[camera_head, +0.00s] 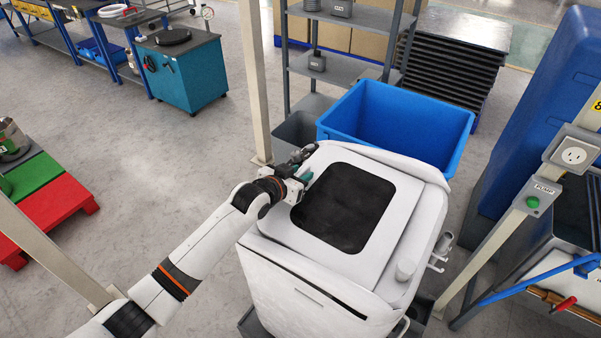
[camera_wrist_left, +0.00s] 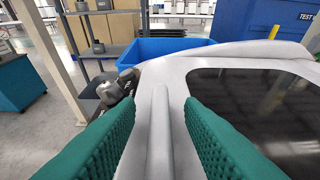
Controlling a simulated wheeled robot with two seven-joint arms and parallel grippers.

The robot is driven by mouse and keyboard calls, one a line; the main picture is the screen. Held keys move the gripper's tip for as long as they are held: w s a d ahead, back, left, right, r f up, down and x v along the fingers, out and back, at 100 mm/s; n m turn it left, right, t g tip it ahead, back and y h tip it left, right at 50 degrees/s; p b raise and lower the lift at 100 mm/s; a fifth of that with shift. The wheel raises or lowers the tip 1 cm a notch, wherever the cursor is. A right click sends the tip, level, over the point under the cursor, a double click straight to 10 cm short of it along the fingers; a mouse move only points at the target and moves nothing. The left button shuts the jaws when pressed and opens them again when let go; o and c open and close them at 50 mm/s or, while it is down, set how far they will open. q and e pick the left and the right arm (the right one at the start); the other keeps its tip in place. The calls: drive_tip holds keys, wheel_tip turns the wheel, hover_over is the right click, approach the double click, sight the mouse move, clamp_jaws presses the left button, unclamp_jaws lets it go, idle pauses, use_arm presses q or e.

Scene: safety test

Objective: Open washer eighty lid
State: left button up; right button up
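The white washer (camera_head: 290,285) stands in the middle of the head view. Its lid (camera_head: 398,222) has a dark window (camera_head: 345,207) and lies flat on top, looking shut. My left gripper (camera_head: 304,177) is at the lid's left edge. In the left wrist view its green fingers (camera_wrist_left: 160,108) are apart, with a slim white raised bar (camera_wrist_left: 160,135) on the lid between them. Gaps show on both sides of the bar, so the fingers do not appear to press on it. My right gripper is not in view.
A blue bin (camera_head: 432,133) stands right behind the washer. A beige post (camera_head: 254,85) rises behind my left gripper. A post with a green button box (camera_head: 536,198) stands at the right. Grey shelves (camera_head: 345,68) are at the back.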

use_arm(q)
drive_tip(key=shift+w+d+f, duration=0.2)
drive_tip(key=shift+w, duration=0.15)
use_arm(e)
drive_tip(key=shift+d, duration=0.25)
use_arm(q)
clamp_jaws()
